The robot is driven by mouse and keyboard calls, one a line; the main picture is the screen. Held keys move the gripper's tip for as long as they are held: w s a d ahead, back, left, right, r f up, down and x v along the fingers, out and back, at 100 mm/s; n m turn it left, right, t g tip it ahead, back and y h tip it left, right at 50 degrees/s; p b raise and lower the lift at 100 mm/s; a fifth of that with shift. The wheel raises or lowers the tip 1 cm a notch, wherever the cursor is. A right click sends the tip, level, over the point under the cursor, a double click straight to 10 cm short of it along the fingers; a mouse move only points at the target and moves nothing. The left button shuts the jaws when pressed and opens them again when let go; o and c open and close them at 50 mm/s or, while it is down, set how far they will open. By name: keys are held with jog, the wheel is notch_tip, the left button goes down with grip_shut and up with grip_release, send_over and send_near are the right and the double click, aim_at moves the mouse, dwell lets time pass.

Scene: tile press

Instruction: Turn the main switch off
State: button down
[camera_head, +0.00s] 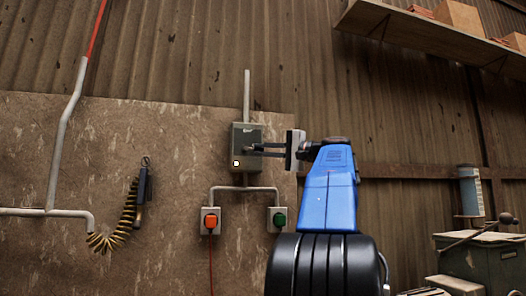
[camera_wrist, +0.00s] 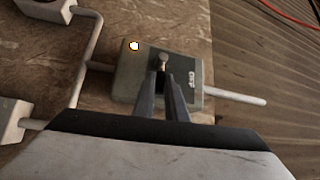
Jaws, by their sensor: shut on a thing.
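The main switch is a grey-green box (camera_head: 240,133) on the wall panel, with conduit above and below it. In the wrist view the box (camera_wrist: 128,88) has a dark plate marked OFF (camera_wrist: 190,78) and a round white spot (camera_wrist: 134,46). A small knob or lever (camera_wrist: 162,60) stands out from the plate. My gripper (camera_head: 255,149) reaches the box from the right. In the wrist view my gripper's fingers (camera_wrist: 162,80) are shut on the switch lever, which they partly hide. Which way the lever points is hard to tell.
Below the box are an orange button (camera_head: 210,221) and a green button (camera_head: 280,219). A coiled cable (camera_head: 128,215) hangs at left. A shelf (camera_head: 430,38) with boxes is at upper right. A green machine (camera_head: 490,258) stands at lower right.

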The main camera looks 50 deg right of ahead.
jog(key=shift+r, duration=0.1)
jog(key=shift+w+a+r+n+g+h, duration=0.1)
jog(key=shift+r+n+g+h, duration=0.15)
jog(key=shift+r+n+g, duration=0.35)
jog(key=shift+a+r+n+g+h, duration=0.1)
jog(key=shift+r+n+g+h, duration=0.15)
jog(key=shift+n+g, duration=0.6)
jog(key=shift+w+a+r+n+g+h, duration=0.1)
jog(key=shift+r+n+g+h, duration=0.1)
jog(key=shift+r+n+g, duration=0.4)
jog(key=shift+a+r+n+g+h, duration=0.15)
jog(key=shift+r+n+g+h, duration=0.05)
jog(key=shift+n+g+h, duration=0.2)
jog(key=c, duration=1.8)
grip_release()
